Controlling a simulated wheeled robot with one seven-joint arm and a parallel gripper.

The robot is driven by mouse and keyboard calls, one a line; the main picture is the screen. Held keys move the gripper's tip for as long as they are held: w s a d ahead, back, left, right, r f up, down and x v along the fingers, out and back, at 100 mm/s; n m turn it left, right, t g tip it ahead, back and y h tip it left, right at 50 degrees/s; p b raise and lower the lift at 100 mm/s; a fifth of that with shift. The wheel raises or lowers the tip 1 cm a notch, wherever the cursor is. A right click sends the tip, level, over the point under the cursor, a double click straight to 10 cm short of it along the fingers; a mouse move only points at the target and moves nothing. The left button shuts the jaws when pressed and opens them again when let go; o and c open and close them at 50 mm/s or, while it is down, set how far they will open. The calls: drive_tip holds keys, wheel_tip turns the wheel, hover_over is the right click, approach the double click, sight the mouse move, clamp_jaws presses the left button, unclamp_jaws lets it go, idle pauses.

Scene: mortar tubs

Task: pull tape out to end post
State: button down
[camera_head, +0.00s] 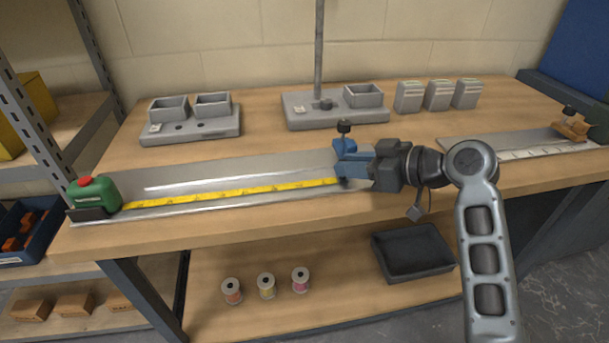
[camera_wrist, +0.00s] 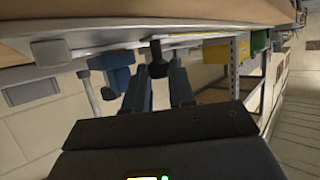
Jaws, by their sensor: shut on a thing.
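A green tape measure with a red button (camera_head: 97,195) sits at the left end of a long metal plate (camera_head: 230,172). Its yellow tape (camera_head: 240,190) runs straight to the right along the plate, up to my gripper (camera_head: 345,168). My gripper is shut on a small dark piece at the tape's end; it shows between the fingers in the wrist view (camera_wrist: 157,62). A black-knobbed post (camera_head: 344,128) rises right behind the jaws, beside blue parts; I cannot tell if they touch. My jaws hide its foot and the tape's very tip.
Grey stands with boxes (camera_head: 190,127) (camera_head: 336,106) and a tall rod (camera_head: 319,45) line the back, with small boxes (camera_head: 438,96) beside them. A second plate with a scale (camera_head: 530,151) lies right. Spools (camera_head: 266,286) and a dark tray (camera_head: 413,252) sit below.

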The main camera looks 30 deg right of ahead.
drive_tip(key=d, duration=0.2)
drive_tip(key=s+d, duration=0.1)
drive_tip(key=d, duration=0.1)
drive_tip(key=s+d, duration=0.1)
drive_tip(key=d, duration=0.1)
drive_tip(key=shift+s+d+r+b, duration=0.1)
drive_tip(key=shift+d+b, duration=0.05)
drive_tip(key=shift+b, duration=0.2)
drive_tip(key=c, duration=1.2)
unclamp_jaws()
drive_tip(key=shift+s, duration=0.1)
drive_tip(key=shift+v, duration=3.8)
